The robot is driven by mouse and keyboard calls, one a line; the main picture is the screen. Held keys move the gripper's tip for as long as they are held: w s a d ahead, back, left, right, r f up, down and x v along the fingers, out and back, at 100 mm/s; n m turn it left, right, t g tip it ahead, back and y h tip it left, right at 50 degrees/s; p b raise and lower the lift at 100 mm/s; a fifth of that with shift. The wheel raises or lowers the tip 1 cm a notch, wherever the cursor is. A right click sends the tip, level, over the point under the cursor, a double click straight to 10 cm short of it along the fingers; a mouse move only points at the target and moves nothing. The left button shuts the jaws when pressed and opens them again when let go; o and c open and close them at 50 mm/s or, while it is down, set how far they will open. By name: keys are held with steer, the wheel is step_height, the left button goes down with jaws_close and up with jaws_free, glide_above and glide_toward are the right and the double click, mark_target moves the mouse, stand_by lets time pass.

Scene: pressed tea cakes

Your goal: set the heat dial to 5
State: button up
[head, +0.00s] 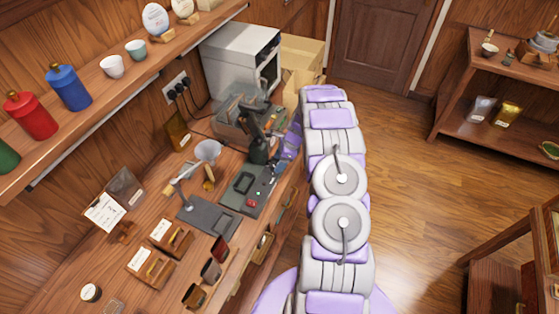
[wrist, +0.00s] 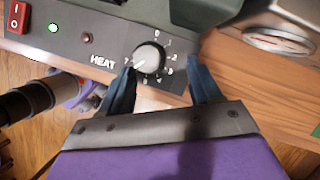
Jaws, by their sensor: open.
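The heat dial (wrist: 149,57) is a round silver-grey knob on the dark front panel (wrist: 100,44) in the wrist view. "HEAT" is printed to its left, with small digits around it. Its white pointer mark faces lower left, toward a digit that looks like 7, partly by my left finger. My gripper (wrist: 160,67) is open, with one dark blue finger on each side of the dial. The left fingertip is close to the knob; the right is farther off. I cannot tell whether either touches. In the head view, my gripper (head: 287,146) is small beside the dark machine (head: 243,198).
A round gauge (wrist: 279,40) is at upper right.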

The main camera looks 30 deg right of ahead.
steer(key=a, duration=0.4)
steer(key=shift+r, duration=0.2)
steer(key=d, duration=0.3)
steer(key=shift+d+f, duration=0.1)
steer(key=shift+f, duration=0.2)
steer(key=c, duration=0.5)
steer(key=shift+c, duration=1)
steer(key=shift+a+r, duration=0.15)
steer(key=shift+a, duration=0.05)
steer(key=shift+c, duration=0.7)
steer(key=shift+w+a, duration=0.1)
steer(key=shift+a, duration=0.6)
steer(key=shift+c, duration=0.9)
steer(key=shift+d, duration=0.15)
